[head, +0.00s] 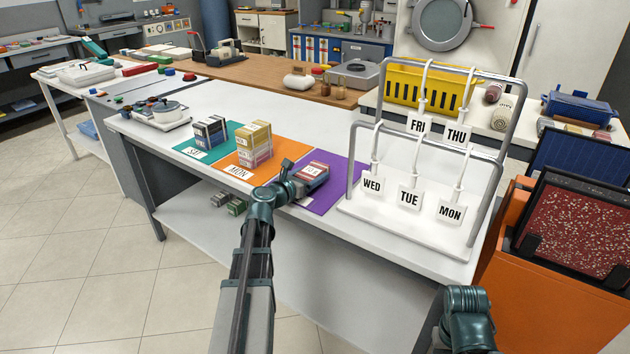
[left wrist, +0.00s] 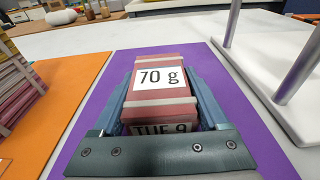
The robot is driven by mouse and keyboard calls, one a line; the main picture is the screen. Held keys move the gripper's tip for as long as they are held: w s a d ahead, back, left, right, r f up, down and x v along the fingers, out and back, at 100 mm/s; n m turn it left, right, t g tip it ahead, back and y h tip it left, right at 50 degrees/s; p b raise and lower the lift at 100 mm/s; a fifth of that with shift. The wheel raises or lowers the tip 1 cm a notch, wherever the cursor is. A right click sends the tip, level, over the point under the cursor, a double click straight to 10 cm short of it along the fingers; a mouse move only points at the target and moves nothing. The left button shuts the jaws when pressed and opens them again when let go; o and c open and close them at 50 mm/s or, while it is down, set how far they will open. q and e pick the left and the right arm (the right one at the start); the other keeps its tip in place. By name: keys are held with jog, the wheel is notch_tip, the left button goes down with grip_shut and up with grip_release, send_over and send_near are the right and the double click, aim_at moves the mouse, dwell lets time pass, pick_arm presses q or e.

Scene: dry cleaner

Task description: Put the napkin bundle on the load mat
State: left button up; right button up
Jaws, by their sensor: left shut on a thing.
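The napkin bundle (head: 316,168) is a red stack with pale bands and a white label, over the purple mat (head: 335,194). The left wrist view shows the bundle (left wrist: 160,98) with a "70 g" label and a partly hidden "TUE" label on its near end. My left gripper (head: 308,177) is shut on it, with a blue finger along each side in the left wrist view (left wrist: 163,110). Whether the bundle touches the mat cannot be told. The frames do not show clearly which mat is the load mat. My right gripper is not visible; only part of that arm shows at lower right.
An orange mat (head: 285,163) bears yellow and pink bundles (head: 254,146). A teal mat (head: 186,147) bears dark bundles (head: 210,131). A white-based metal rack (head: 408,232) with hanging day tags stands close right of the purple mat. White tabletop is clear behind the mats.

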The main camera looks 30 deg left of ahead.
pick_arm(q)
jog(key=shift+r, duration=0.1)
jog(key=shift+f, duration=0.3)
jog(key=shift+s+f+b, duration=0.1)
jog(key=shift+b, duration=0.3)
